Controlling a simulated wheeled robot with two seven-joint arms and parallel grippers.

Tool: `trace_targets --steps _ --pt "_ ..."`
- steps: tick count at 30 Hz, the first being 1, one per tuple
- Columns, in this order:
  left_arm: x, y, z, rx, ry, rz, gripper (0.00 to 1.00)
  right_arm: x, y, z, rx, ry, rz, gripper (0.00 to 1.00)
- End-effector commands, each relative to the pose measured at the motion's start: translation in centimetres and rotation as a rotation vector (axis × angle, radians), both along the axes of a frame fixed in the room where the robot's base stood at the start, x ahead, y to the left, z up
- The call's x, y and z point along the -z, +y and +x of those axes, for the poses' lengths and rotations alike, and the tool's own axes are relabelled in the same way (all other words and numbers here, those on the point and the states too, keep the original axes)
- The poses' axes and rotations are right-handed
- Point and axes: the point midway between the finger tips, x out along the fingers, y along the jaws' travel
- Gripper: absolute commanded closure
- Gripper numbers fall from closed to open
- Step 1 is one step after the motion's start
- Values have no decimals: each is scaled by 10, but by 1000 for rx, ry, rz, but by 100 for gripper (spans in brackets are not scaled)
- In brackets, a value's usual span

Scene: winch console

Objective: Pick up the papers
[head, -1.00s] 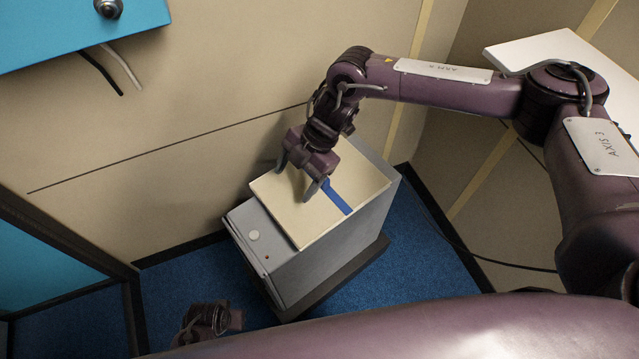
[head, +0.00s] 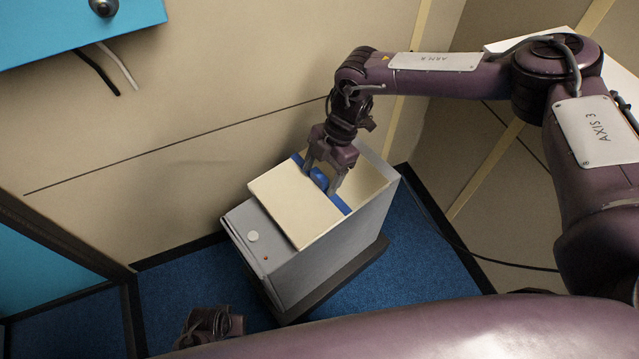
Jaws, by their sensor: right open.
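The papers (head: 285,203) are a flat cream stack lying on top of a grey cabinet. A blue band (head: 341,204) runs across the stack, with a raised blue part (head: 320,178) near its middle. My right gripper (head: 321,179) is open and points down, with one finger on each side of the raised blue part. I cannot tell whether the fingers touch it. My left gripper (head: 208,327) seems to be the dark maroon part low at the left; its fingers cannot be made out.
The grey cabinet (head: 318,268) stands on a dark base on blue carpet, close to the beige wall. A white surface (head: 497,46) is at the upper right. A blue console (head: 75,38) with hanging wires is at the upper left. Dark frame posts stand at the left.

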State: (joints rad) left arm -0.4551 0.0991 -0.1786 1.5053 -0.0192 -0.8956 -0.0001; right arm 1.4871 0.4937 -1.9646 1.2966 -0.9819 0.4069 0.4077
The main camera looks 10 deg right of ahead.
Motion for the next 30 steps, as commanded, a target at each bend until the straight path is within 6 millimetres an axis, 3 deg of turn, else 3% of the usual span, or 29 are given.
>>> trace_targets --steps 6,19,30 --pt "0 0 0 1 0 0 100 0 0 0 0 0 0 32" --pt "0 0 -1 1 2 1 100 -1 1 0 -1 -1 1 86" --pt "0 0 -1 0 1 1 100 -8 1 1 0 -2 3 86"
